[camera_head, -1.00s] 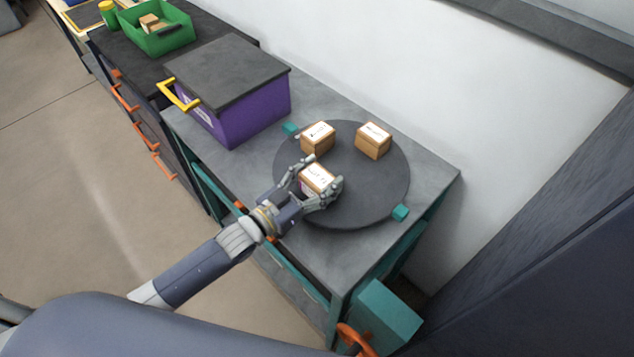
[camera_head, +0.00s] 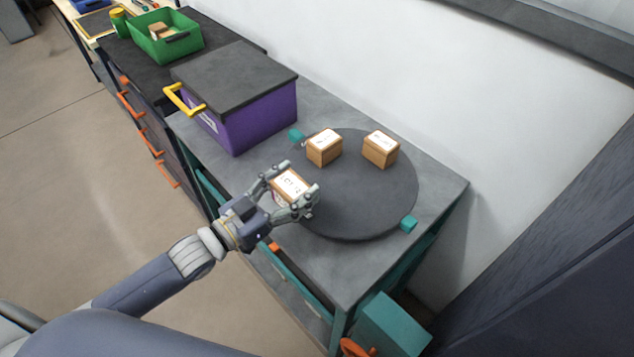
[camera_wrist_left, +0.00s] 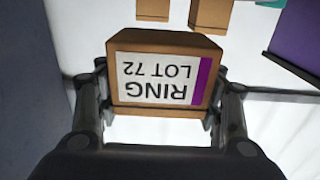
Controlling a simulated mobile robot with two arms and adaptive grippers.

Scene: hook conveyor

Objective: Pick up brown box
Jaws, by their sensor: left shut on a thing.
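A small brown box (camera_head: 289,187) with a white label is held by my left gripper (camera_head: 293,191), over the near left edge of the dark round turntable (camera_head: 365,205). In the left wrist view the box (camera_wrist_left: 160,45) sits between the two fingers, and its upside-down label reads "RING LOT 72" with a purple stripe. The fingers are shut on its two sides. Two more brown boxes stand on the turntable, one at its back left (camera_head: 324,148) and one at its back right (camera_head: 380,149). My right gripper is not in view.
A purple bin (camera_head: 262,118) with a dark lid and yellow handle stands left of the turntable on the grey bench (camera_head: 440,190). A green crate (camera_head: 185,45) sits farther back left. A white wall runs behind; a dark panel (camera_head: 560,250) is at the right.

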